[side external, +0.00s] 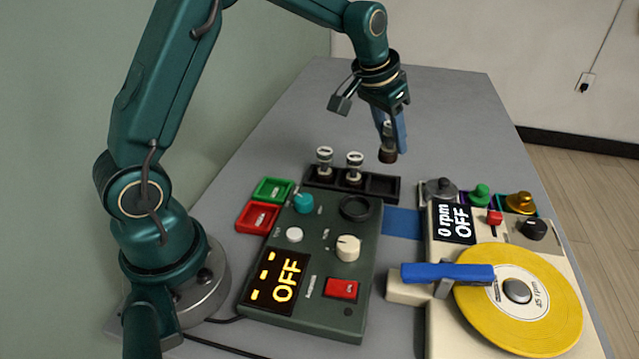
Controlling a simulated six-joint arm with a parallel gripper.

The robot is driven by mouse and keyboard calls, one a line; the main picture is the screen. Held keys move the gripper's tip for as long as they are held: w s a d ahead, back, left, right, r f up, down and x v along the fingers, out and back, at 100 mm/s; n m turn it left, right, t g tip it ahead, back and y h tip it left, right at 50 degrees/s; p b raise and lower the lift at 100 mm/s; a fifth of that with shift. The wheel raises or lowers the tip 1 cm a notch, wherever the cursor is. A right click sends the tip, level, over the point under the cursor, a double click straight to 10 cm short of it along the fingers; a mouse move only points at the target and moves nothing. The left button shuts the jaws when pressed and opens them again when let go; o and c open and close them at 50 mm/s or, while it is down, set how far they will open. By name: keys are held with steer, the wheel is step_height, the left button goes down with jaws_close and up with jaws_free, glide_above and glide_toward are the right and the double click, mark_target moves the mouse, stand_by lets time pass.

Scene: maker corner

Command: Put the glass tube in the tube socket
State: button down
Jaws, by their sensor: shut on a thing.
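My gripper (391,132) is shut on a glass tube (387,155), holding it upright above the table, beyond the tube rack. The tube's dark base shows below the blue fingers; most of its glass is hidden between them. The tube socket (355,208) is a dark round ring at the far right corner of the dark green box (318,262). The held tube is apart from the socket, higher and farther back.
A black rack (383,187) behind the box holds two upright tubes (325,162) (354,168); its right compartment is empty. Green and red trays (258,216) lie left. A cream turntable with a yellow record (545,305) and several coloured knobs stand right. The table behind is clear.

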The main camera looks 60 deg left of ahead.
steer(key=shift+r, duration=0.9)
steer(key=s+d+m, duration=0.1)
steer(key=s+d, duration=0.3)
steer(key=s, duration=0.6)
steer(key=shift+h, duration=0.3)
steer(key=shift+w+f, duration=0.15)
steer(key=shift+f, duration=2.75)
steer(key=shift+f, duration=0.55)
steer(key=shift+c, duration=1.9)
jaws_free()
step_height(320, 180, up, 7)
